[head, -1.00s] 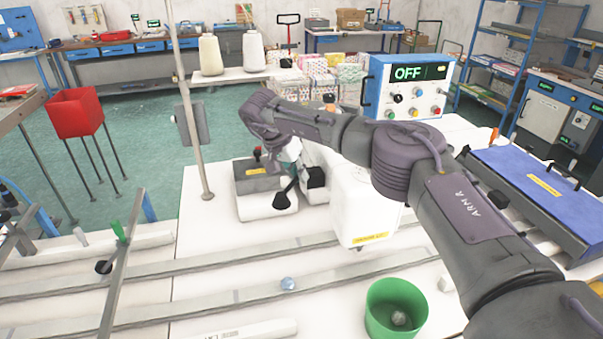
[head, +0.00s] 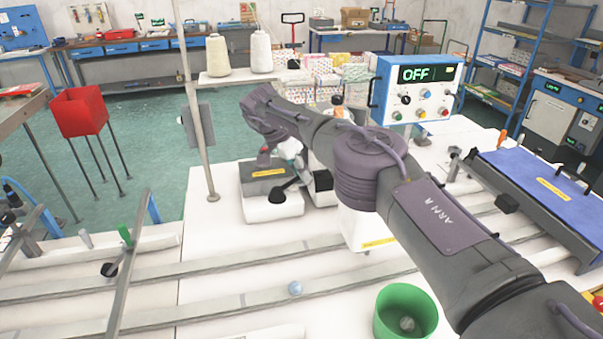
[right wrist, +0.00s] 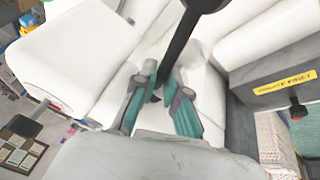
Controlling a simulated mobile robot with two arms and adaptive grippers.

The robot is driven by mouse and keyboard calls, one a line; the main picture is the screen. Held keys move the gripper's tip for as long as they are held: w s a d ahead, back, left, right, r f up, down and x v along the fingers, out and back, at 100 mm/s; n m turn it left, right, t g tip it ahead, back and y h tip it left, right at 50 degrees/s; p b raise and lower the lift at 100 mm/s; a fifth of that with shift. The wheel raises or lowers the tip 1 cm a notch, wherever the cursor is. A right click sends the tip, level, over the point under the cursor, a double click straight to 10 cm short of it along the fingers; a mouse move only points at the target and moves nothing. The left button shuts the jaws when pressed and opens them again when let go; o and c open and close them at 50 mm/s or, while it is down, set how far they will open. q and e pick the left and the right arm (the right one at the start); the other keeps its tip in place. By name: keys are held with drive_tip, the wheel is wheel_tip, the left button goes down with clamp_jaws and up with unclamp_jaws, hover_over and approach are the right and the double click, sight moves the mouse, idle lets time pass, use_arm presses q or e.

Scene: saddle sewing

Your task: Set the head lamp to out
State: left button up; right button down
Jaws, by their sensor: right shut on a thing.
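A black lamp-like piece (head: 279,197) on a thin stalk shows beside the white machine head, in front of a grey-topped white unit (head: 272,204). I take it for the head lamp; whether it is lit I cannot tell. My right gripper (head: 290,152) is at the machine, mostly hidden by its own wrist in the head view. In the right wrist view its teal fingers (right wrist: 160,88) are closed around the lower end of a black rod (right wrist: 182,38), which widens at the top edge. The white machine head (head: 366,226) is largely covered by my right arm. My left gripper is out of view.
A blue control box (head: 414,88) reads OFF behind my arm. A pale pole (head: 193,110) stands left of the machine. A green bin (head: 405,312), rails (head: 240,302) and a blue-topped unit (head: 535,180) occupy the white table. Some bare table shows between the rails.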

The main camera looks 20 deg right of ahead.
drive_tip(key=shift+w+r, duration=0.1)
drive_tip(key=c, duration=1.5)
unclamp_jaws()
wheel_tip(320, 180, up, 10)
